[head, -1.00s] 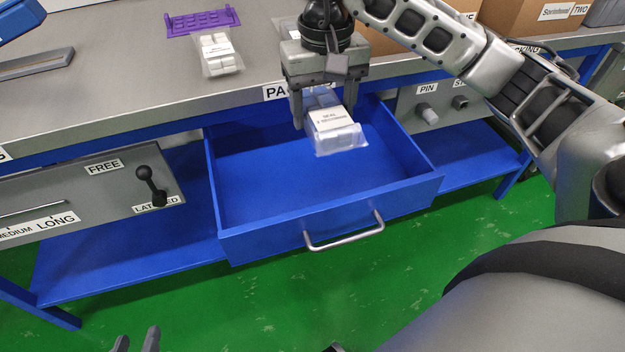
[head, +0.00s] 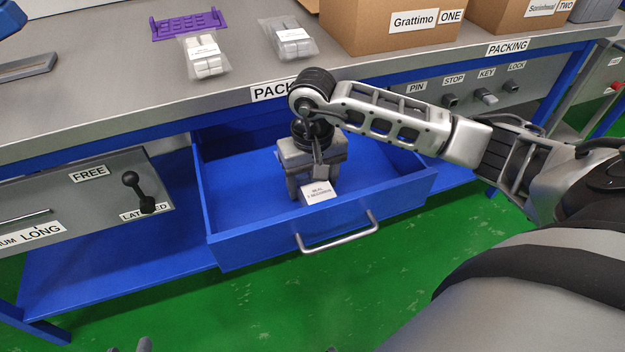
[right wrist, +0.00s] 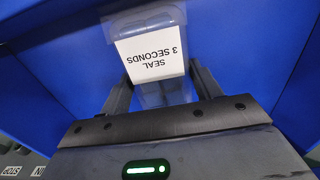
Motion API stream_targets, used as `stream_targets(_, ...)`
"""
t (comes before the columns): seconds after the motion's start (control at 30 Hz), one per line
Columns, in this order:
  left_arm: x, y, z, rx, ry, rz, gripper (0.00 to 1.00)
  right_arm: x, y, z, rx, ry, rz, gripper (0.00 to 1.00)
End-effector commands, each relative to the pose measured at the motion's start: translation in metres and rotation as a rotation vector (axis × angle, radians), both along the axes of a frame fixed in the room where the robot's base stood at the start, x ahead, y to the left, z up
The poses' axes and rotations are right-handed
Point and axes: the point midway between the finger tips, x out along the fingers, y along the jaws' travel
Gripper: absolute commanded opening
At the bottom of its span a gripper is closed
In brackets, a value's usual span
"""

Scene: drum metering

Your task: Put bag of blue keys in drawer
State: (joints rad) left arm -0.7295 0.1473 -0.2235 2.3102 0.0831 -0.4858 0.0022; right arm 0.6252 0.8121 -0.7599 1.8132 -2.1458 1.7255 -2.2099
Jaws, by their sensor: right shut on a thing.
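A clear bag with a white "SEAL 3 SECONDS" label (head: 318,194) is in my right gripper (head: 313,188), low inside the open blue drawer (head: 235,237), near its front wall. In the right wrist view the bag (right wrist: 152,48) sits between the two fingers (right wrist: 160,82), with blue drawer walls around it. My left gripper (head: 128,348) shows only as two separate grey fingertips at the bottom edge.
Two more bags, one at left (head: 205,55) and one at right (head: 290,38), lie on the grey bench (head: 120,100) by a purple rack (head: 188,24). Cardboard boxes (head: 390,30) stand to the right. The drawer's left half is clear. A black lever (head: 137,190) is at left.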

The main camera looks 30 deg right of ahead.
Motion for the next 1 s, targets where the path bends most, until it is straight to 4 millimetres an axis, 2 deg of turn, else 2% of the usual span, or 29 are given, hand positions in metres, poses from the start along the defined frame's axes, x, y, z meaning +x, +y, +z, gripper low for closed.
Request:
stream_targets(0.23,0.000,0.000,0.001,0.000,0.000,-0.001,0.36,0.001,0.000,-0.001,0.001,-0.002,0.000,0.35)
stream_targets(0.47,-0.002,-0.002,-0.007,-0.001,0.014,-0.007,0.36,0.001,0.000,-0.004,0.000,-0.003,0.000,0.35)
stream_targets(0.5,-0.002,-0.002,-0.008,0.002,0.019,-0.009,0.36,0.000,0.000,-0.004,0.000,-0.002,0.000,0.74)
stream_targets(0.53,-0.002,-0.002,-0.009,0.002,0.022,-0.010,0.36,0.000,0.000,-0.003,0.000,-0.002,0.000,0.83)
stream_targets(0.57,-0.002,-0.002,-0.010,0.003,0.024,-0.011,0.36,0.000,0.000,-0.003,0.000,-0.002,0.000,0.85)
stream_targets(0.87,0.002,-0.002,-0.005,0.004,0.010,-0.011,0.36,0.000,0.000,-0.002,0.001,-0.001,0.000,0.85)
stream_targets(1.0,0.003,-0.001,0.003,0.002,-0.011,-0.007,0.36,0.002,0.000,0.010,-0.001,-0.005,0.000,0.85)
